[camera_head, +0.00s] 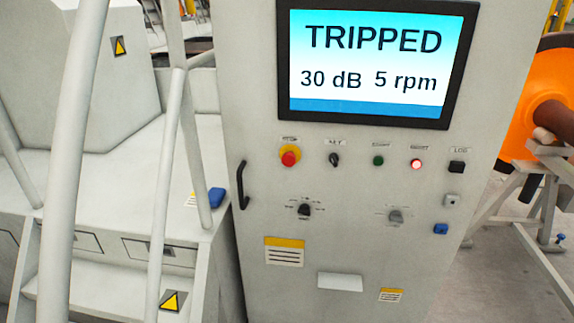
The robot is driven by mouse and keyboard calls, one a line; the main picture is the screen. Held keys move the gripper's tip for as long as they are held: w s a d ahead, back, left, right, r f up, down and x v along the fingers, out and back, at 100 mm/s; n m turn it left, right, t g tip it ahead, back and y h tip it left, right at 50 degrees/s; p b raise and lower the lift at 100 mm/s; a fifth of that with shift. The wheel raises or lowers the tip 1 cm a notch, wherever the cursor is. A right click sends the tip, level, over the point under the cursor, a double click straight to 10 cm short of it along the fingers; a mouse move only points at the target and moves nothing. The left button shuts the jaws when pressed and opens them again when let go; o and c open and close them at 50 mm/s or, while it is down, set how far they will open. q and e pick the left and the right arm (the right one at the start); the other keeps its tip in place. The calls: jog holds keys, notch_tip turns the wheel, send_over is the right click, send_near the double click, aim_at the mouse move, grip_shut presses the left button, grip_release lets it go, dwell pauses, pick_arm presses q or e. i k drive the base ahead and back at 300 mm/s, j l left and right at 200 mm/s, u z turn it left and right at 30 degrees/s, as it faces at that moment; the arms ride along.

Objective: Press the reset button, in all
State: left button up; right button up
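The reset button (416,164) is a small round button on the grey control cabinet (345,230). It glows red with a bright centre, and its small label above is hard to read. The screen (374,62) above it reads "TRIPPED", "30 dB" and "5 rpm". Neither of my grippers shows in the head view.
Two rotary knobs (305,209) (396,216) sit below the button row. A black handle (242,185) stands out at the cabinet's left edge. White railings (72,150) and steps (105,292) are at the left. An orange wheel (520,110) on a grey stand (535,215) is at the right.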

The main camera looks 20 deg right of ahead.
aim_at(415, 163)
jog(key=z, duration=1.55)
